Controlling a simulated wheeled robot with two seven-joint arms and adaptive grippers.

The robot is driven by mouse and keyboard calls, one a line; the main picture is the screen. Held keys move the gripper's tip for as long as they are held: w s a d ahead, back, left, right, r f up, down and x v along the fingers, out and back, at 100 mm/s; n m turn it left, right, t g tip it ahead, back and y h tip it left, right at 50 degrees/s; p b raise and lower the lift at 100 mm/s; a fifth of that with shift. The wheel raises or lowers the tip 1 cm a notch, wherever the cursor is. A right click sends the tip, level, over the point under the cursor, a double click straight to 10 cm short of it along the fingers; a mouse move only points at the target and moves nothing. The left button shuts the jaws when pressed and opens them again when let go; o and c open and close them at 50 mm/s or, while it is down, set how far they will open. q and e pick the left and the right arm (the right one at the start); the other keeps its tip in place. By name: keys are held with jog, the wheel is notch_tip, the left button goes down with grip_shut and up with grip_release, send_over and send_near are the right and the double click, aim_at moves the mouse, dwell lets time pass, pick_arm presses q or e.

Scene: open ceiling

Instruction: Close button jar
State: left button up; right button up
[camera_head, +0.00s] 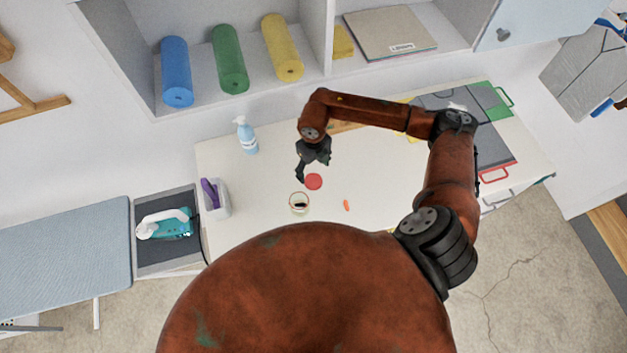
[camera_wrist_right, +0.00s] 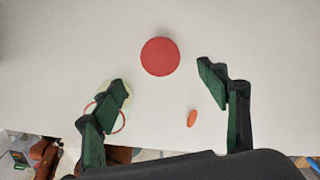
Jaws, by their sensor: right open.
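The open button jar (camera_head: 299,202) stands on the white table, with something dark inside it. Its red lid (camera_head: 313,181) lies flat on the table just beyond the jar and a little to the right. My right gripper (camera_head: 306,176) is above the table close to the lid, open and empty. In the right wrist view the lid (camera_wrist_right: 160,56) lies ahead of the spread fingers, near the middle. The jar (camera_wrist_right: 117,108) shows there partly hidden behind the left finger. My left gripper is not in view.
A small orange object (camera_head: 346,205) lies right of the jar. A blue and white pump bottle (camera_head: 246,135) and a white bin (camera_head: 216,198) with a purple item stand at the table's left. Dark folders (camera_head: 485,140) lie at the right. Shelves with rolls are behind.

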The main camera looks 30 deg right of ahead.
aim_at(313, 180)
jog(key=shift+f, duration=1.3)
notch_tip(313, 180, down, 5)
jog(key=shift+w+r+p, duration=0.15)
jog(key=shift+r+p, duration=0.05)
jog(key=shift+p, duration=1)
jog(key=shift+f, duration=0.3)
jog(key=c, duration=0.8)
